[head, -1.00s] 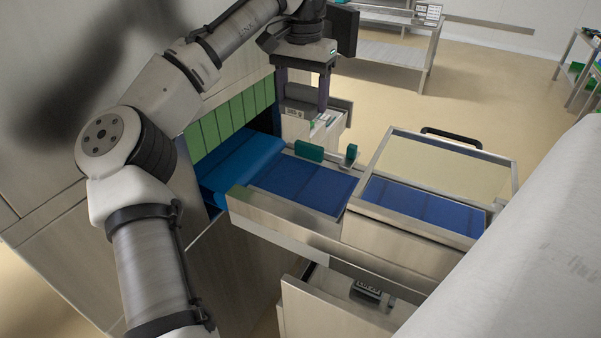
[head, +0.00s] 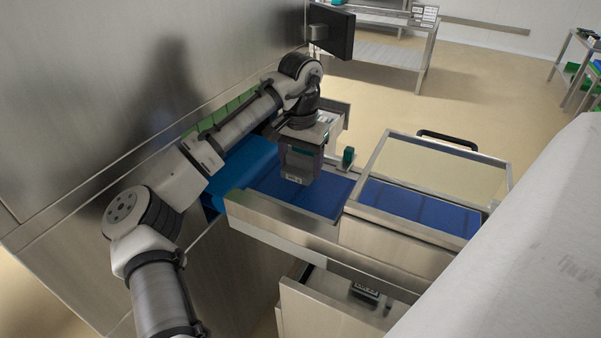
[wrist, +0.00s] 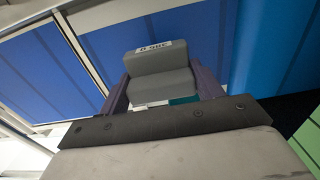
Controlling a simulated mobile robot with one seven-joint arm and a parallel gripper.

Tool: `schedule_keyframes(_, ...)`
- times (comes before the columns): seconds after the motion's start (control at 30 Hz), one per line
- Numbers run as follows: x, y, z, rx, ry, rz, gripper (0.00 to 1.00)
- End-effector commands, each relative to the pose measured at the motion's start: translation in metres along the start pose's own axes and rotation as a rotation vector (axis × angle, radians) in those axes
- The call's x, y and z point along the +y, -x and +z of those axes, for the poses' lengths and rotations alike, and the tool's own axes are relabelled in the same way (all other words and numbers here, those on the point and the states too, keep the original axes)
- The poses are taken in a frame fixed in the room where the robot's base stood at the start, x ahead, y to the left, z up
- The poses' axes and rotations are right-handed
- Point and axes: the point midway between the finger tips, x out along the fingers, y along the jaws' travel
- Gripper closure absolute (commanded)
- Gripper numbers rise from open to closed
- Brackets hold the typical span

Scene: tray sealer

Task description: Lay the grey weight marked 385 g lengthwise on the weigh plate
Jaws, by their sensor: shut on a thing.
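My gripper (head: 297,172) is shut on the grey weight (wrist: 158,70), a stepped block gripped between the two dark fingers. Its white label shows upside down in the wrist view and reads like 385 g. In the head view the weight (head: 293,179) hangs at the fingertips over the blue surface (head: 325,195) left of the clear-lidded box. I cannot tell the gap beneath it. The weigh plate's outline is not clear; blue panels with seams lie below the weight in the wrist view (wrist: 185,35).
A clear-lidded frame (head: 440,165) with a black handle stands to the right. A small green block (head: 348,156) stands on the far edge. A brighter blue belt (head: 240,170) lies left. An open drawer (head: 335,305) below holds a dark labelled object (head: 365,289).

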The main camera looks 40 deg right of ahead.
Motion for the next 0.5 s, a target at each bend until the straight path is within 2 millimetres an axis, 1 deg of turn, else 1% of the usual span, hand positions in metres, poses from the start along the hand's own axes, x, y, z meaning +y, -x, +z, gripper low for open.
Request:
schedule_keyframes(0.23,0.000,-0.033,0.001,-0.001,0.000,0.001,0.75)
schedule_keyframes(0.3,0.000,-0.037,0.001,-0.001,0.000,0.000,0.75)
schedule_keyframes(0.5,0.000,-0.037,0.000,0.000,0.000,0.001,0.75)
